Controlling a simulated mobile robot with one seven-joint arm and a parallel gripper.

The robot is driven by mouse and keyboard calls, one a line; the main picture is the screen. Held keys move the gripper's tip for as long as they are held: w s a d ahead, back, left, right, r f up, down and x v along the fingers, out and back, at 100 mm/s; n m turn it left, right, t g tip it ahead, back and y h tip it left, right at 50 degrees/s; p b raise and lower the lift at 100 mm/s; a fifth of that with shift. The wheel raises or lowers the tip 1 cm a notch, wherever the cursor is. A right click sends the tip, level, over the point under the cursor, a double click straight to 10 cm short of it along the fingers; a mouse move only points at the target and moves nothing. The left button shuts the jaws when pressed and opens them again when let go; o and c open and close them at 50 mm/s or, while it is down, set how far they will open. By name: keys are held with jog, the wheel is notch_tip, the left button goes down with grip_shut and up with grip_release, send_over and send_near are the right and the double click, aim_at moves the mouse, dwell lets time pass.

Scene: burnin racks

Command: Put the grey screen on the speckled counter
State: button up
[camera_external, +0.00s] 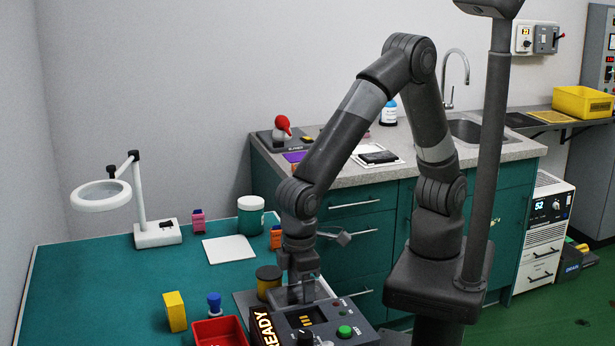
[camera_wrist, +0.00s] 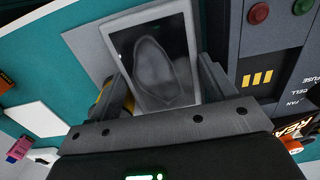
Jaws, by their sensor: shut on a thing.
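The grey screen (camera_wrist: 155,58) is a flat panel with a pale frame and a dark, smudged face. In the wrist view it sits between the two fingers of my gripper (camera_wrist: 165,85), which is shut on it. In the external view my gripper (camera_external: 302,284) points down over the teal table, just behind the dark control box, and mostly hides the screen. The speckled counter (camera_external: 522,147) is behind, to the right and higher, on green cabinets. My arm crosses in front of part of it.
The control box (camera_external: 343,332) with coloured buttons is close to my gripper. A yellow block (camera_external: 174,311), a red bin (camera_external: 219,331) and a dark-lidded jar (camera_external: 268,281) stand nearby. On the counter are a white tray with a dark pad (camera_external: 378,156), a red-topped object (camera_external: 282,127) and a sink (camera_external: 466,130).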

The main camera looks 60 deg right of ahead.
aim_at(300, 293)
jog(key=shift+f, duration=1.45)
jog(key=shift+f, duration=0.1)
jog(key=o, duration=0.8)
notch_tip(300, 293, up, 12)
jog(key=shift+w, duration=0.1)
